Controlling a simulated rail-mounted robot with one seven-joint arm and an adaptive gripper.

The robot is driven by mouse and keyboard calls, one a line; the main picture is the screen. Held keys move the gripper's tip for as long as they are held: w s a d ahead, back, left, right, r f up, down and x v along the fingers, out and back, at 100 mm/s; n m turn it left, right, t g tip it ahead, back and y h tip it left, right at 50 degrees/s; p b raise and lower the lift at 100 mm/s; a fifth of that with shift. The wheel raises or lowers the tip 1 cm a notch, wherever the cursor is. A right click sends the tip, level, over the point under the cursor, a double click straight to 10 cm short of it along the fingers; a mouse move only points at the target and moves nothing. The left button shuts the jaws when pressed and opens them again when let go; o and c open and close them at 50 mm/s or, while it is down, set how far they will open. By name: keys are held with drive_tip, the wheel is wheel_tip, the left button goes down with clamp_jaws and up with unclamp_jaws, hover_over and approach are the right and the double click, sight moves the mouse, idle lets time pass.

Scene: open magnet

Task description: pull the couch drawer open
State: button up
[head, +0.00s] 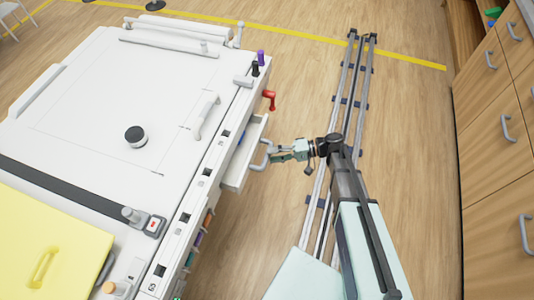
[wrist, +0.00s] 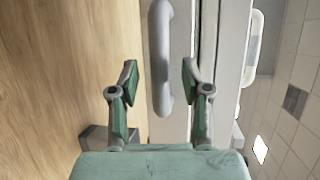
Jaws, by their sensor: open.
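The white couch (head: 90,75) fills the left of the head view. One drawer (head: 236,175) stands partly out of its right side, with something blue showing inside. Its grey bar handle (head: 265,158) is on the drawer front and also shows in the wrist view (wrist: 160,50). My gripper (head: 273,154) is at the handle, reaching in from the right. In the wrist view my gripper (wrist: 159,72) is open, with one green-padded finger on each side of the handle. A gap shows between each finger and the bar.
A red crank (head: 269,98) sticks out of the couch side beyond the drawer. Floor rails (head: 352,90) run along the right of the couch. Wooden cabinets (head: 495,130) with handles stand at the far right. Bare wood floor lies between couch and rails.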

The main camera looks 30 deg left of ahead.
sight(267, 156)
drive_tip(key=shift+p+x, duration=0.3)
drive_tip(key=shift+x, duration=1.2)
clamp_jaws()
